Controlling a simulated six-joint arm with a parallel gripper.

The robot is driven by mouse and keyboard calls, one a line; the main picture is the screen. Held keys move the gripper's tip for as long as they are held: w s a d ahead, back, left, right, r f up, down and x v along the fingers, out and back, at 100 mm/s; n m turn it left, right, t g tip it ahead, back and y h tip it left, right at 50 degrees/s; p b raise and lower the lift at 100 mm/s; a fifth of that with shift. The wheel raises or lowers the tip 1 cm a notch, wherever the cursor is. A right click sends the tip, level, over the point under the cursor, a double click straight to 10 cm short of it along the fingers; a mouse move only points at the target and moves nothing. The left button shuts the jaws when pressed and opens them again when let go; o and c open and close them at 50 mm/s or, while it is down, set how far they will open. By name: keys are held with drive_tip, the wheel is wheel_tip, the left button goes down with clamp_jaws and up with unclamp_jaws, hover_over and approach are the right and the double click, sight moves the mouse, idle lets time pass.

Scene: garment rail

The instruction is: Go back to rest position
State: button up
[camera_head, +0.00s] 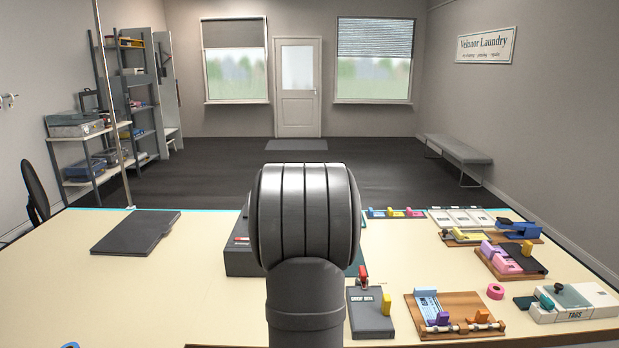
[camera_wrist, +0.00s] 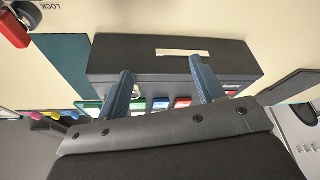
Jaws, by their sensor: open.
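My gripper (camera_wrist: 158,85) shows in the wrist view with its two blue-grey fingers spread apart and nothing between them. Past the fingers is a dark grey box (camera_wrist: 120,58) with a pale label strip on it; small coloured pieces show between and beside the fingers. In the head view my arm stands upright in the middle and hides the gripper and most of the dark box (camera_head: 238,262), whose left part shows.
On the right are a grey device with a red lever (camera_head: 370,313), a wooden board (camera_head: 455,325), a pink tape roll (camera_head: 495,291) and a tags box (camera_head: 574,302).

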drive_tip(key=d+m+h, duration=0.1)
drive_tip(key=d+m, duration=0.2)
drive_tip(key=d, duration=1.1)
